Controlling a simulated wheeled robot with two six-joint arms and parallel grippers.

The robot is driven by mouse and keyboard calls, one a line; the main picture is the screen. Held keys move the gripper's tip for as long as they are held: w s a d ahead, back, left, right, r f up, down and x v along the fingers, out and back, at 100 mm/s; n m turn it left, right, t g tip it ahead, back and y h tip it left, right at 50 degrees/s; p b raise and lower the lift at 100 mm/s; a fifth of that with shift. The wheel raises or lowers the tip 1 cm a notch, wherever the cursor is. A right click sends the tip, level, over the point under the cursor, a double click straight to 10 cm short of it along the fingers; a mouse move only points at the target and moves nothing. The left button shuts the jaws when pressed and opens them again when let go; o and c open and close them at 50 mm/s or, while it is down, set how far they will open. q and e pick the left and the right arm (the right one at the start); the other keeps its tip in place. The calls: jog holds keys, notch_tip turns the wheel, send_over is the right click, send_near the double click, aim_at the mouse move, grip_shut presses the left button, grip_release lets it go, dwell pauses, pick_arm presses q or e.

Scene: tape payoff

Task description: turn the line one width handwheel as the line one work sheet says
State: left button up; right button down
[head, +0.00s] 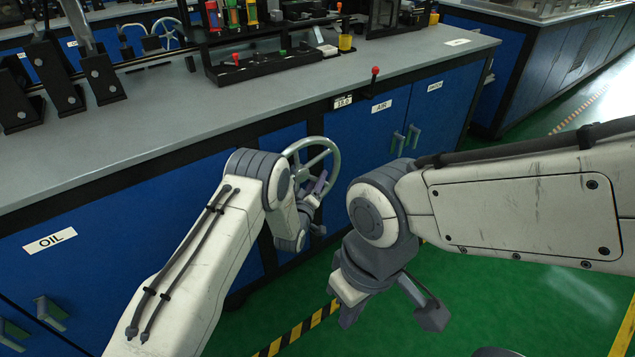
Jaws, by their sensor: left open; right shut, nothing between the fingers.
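A grey spoked handwheel (333,152) stands out from the blue front of the bench, below a small plate reading about 13.0 (343,102). My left gripper (319,206) is open at the lower part of this wheel. Its arm hides part of the wheel, and I cannot tell whether a finger touches the rim. My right gripper (390,314) is shut and empty, low over the green floor, apart from the wheel. I cannot make out a work sheet.
The grey benchtop (240,115) carries a black rack (262,68) with coloured items. A red-knobbed lever (375,72) stands at its front edge. Green floor is open at the right.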

pick_arm(q)
jog(key=shift+w+d, duration=0.1)
jog(key=shift+w, duration=0.1)
grip_shut()
dwell(1.4)
